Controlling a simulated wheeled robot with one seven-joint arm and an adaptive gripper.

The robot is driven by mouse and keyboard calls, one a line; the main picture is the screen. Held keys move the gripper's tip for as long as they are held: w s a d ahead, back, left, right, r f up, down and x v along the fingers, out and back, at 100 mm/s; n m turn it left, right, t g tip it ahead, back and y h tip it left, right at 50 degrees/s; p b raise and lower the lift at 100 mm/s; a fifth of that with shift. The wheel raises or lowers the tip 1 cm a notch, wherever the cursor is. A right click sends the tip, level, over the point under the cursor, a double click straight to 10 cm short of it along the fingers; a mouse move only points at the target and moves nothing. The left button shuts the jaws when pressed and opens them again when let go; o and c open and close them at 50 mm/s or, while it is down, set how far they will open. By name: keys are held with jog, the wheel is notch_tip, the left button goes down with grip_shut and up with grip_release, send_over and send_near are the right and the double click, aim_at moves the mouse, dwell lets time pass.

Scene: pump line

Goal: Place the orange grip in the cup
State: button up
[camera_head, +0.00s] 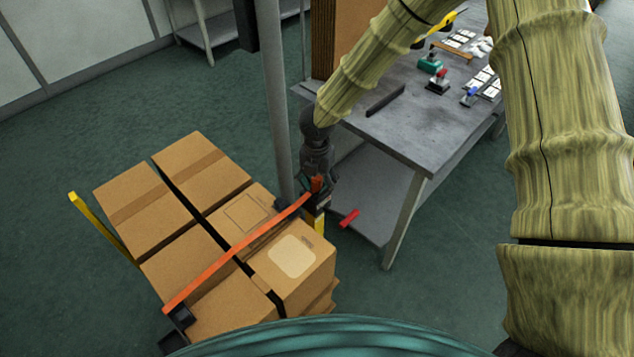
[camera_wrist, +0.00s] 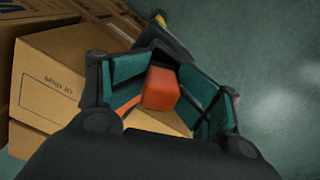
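The orange grip (camera_wrist: 160,88) is a small block between the teal-padded fingers of my gripper (camera_wrist: 163,75) in the wrist view. An orange strip runs off to its left. In the head view the grip (camera_head: 317,183) is at the right end of a long orange bar (camera_head: 235,248) that slants over the boxes. My gripper (camera_head: 318,184) points down around it. The fingers flank the block; firm contact on both sides is not clear. A black bracket (camera_head: 178,318) is at the bar's lower left end. I cannot make out the cup for sure; a dark holder tops a yellow post (camera_head: 320,226) below my gripper.
Cardboard boxes (camera_head: 190,170) stand close left of and below my gripper. A grey post (camera_head: 277,110) rises just behind it. A grey workbench (camera_head: 400,135) with small parts is to the right. A red piece (camera_head: 349,218) shows near the bench's lower shelf.

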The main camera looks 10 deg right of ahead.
aim_at(317, 177)
jog(key=shift+w+r, duration=0.1)
jog(key=shift+r, duration=0.85)
notch_tip(317, 177, up, 12)
jog(key=b, duration=0.2)
jog(key=shift+f, duration=0.25)
dwell(0.9)
